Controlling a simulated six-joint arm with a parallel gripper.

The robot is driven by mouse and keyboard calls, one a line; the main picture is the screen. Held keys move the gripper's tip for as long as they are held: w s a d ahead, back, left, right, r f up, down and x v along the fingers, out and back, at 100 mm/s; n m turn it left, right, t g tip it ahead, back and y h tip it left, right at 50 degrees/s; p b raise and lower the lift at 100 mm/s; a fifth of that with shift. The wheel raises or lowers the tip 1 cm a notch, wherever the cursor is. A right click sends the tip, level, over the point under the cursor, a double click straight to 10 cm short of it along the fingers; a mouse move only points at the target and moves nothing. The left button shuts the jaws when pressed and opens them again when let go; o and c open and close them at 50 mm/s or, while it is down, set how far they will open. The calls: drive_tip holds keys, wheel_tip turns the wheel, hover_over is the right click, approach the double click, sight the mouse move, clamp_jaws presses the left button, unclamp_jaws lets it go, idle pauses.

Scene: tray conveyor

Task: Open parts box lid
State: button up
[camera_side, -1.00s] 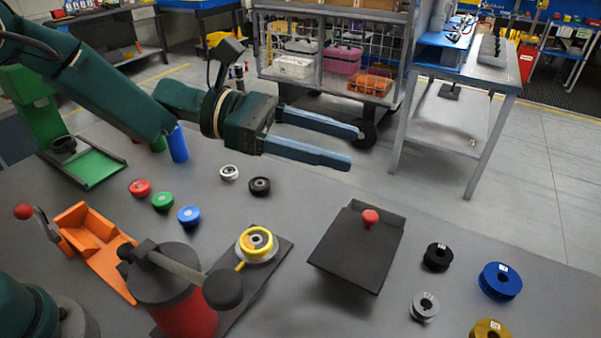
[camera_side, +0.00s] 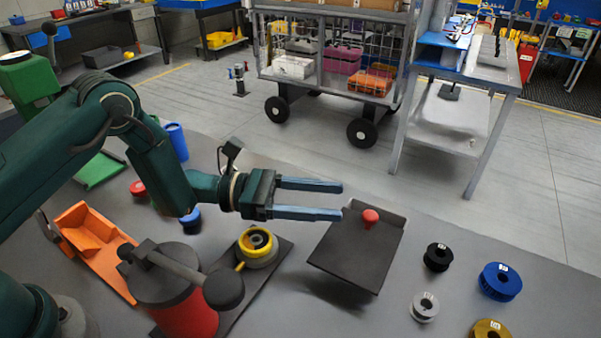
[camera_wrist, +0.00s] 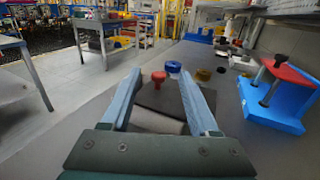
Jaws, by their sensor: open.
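The parts box is dark, with a flat lid (camera_side: 345,255) that carries a red knob (camera_side: 370,217) near its far edge. The lid looks closed. My gripper (camera_side: 341,201) is open and empty, level, with its blue fingers pointing right toward the box and the knob. The fingertips are just left of the knob, apart from it. In the wrist view the red knob (camera_wrist: 158,77) and the dark lid (camera_wrist: 160,100) show between the two open fingers (camera_wrist: 165,85), beyond them. The inside of the box is hidden.
A yellow-ringed fixture (camera_side: 257,245) stands left of the box, below my gripper. A red cylinder with a lever (camera_side: 188,315) is at the front. Black (camera_side: 437,257), grey (camera_side: 424,306) and blue (camera_side: 499,282) rings lie to the right.

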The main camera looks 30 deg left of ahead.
sight(370, 214)
drive_tip(key=shift+d+f, duration=0.15)
drive_tip(key=shift+f, duration=0.5)
drive_tip(key=shift+d+f, duration=0.15)
drive_tip(key=shift+f, duration=0.45)
drive_tip(key=x, duration=0.7)
drive_tip(key=shift+w+r, duration=0.1)
drive_tip(key=shift+r, duration=0.05)
clamp_jaws()
drive_tip(key=shift+a, duration=0.1)
